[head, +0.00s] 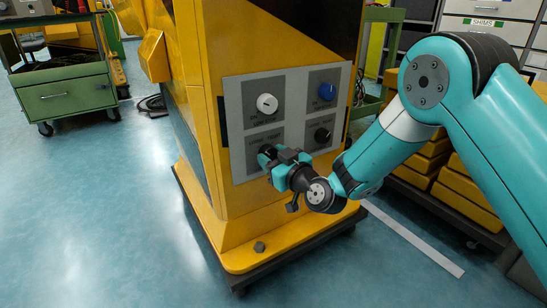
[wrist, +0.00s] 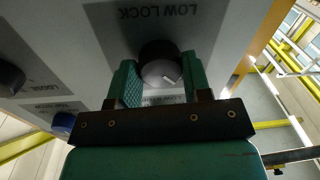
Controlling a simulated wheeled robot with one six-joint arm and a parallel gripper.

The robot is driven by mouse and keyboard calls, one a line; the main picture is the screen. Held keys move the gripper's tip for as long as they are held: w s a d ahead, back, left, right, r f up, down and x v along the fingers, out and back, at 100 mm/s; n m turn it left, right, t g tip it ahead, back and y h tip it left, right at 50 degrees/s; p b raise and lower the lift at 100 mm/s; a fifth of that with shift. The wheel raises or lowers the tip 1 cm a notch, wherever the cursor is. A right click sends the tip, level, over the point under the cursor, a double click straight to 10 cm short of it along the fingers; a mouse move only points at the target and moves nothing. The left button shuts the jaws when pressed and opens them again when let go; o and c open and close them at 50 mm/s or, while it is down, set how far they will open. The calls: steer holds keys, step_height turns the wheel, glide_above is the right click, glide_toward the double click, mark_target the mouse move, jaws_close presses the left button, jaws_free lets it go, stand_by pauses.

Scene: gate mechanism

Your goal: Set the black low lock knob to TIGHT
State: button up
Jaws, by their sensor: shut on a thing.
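The black low lock knob (wrist: 160,62) sits between my gripper's green fingers in the wrist view, under an upside-down LOW LOCK label. A pale mark on its face points to the lower right of that picture. My gripper (wrist: 160,80) is shut on the knob, a finger on each side. In the head view my gripper (head: 277,155) is at the lower left of the grey control panel (head: 279,98) and hides most of this knob. The lettering below the knob is partly covered by the gripper, so the set position cannot be read.
The panel also bears a white knob (head: 267,103), a blue knob (head: 327,91) and another black knob (head: 322,135) close to my gripper's right. The panel is on a yellow machine (head: 215,205) with a dark base. Open blue floor (head: 110,210) lies to the left.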

steer(key=m, duration=0.4)
steer(key=shift+m+p, duration=0.3)
steer(key=shift+p, duration=0.1)
steer(key=m+p, duration=0.2)
steer(key=m, duration=0.2)
steer(key=shift+s+m+t, duration=0.1)
steer(key=shift+m+t, duration=0.2)
steer(key=m+p, duration=0.3)
steer(key=m, duration=0.1)
steer(key=shift+m, duration=0.4)
steer(key=shift+m+t+p, duration=0.4)
steer(key=shift+m+p, duration=1.1)
steer(key=shift+m, duration=0.6)
steer(key=shift+f, duration=0.1)
steer(key=o, duration=0.9)
